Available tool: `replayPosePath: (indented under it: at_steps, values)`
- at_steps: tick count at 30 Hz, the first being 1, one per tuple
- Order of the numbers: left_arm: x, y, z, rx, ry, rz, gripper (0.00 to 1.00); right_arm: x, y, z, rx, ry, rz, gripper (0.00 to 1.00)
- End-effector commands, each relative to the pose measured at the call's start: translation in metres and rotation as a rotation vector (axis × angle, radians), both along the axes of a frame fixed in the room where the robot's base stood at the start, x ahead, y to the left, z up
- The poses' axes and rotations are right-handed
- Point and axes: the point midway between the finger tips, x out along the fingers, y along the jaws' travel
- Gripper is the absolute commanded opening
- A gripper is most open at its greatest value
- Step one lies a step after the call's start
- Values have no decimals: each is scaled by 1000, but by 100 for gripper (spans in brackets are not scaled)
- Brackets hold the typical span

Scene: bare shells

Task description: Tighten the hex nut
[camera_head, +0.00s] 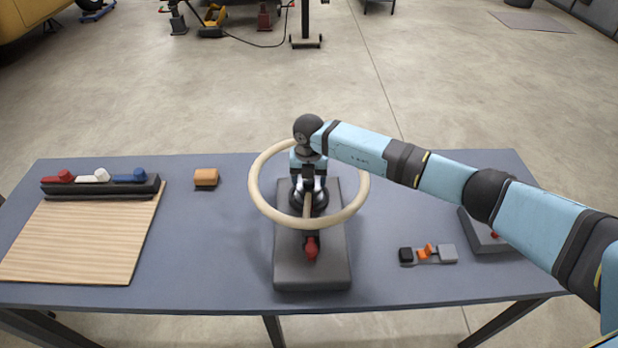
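A beige ring-shaped wheel (262,203) sits above a dark grey block (312,272) in the middle of the table. Its black hub (320,207) is at the ring's centre, with a beige spoke running towards the front. My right gripper (308,190) points down inside the ring, right over the hub. Its two fingers straddle the hub's middle; whether they press on anything is hidden. I cannot make out the hex nut, which the gripper may cover. A red part (311,248) sits on the block in front of the hub. My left gripper is out of view.
The blue-grey table (205,250) holds a wooden board (85,240) and a dark rack with red, white and blue pieces (100,187) at left. An orange-brown block (206,178) lies near the back. Small black, orange and grey pieces (428,254) and a grey block (480,235) are at right.

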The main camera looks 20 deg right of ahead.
Motion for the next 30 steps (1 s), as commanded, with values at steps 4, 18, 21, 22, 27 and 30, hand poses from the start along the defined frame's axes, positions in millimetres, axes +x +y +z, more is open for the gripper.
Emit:
replayPosePath:
  at_steps: [4,18,21,22,27,30]
  values:
    - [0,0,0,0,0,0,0,0,0,1,0,0,1,66]
    - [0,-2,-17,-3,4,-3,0,1,0,80,0,-4,3,66]
    - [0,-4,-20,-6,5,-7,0,1,0,102,1,-4,1,66]
    - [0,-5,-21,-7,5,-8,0,1,0,107,1,-4,0,66]
    - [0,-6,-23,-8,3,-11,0,0,0,130,1,-1,1,66]
    - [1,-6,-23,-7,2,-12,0,0,0,136,0,-1,0,66]
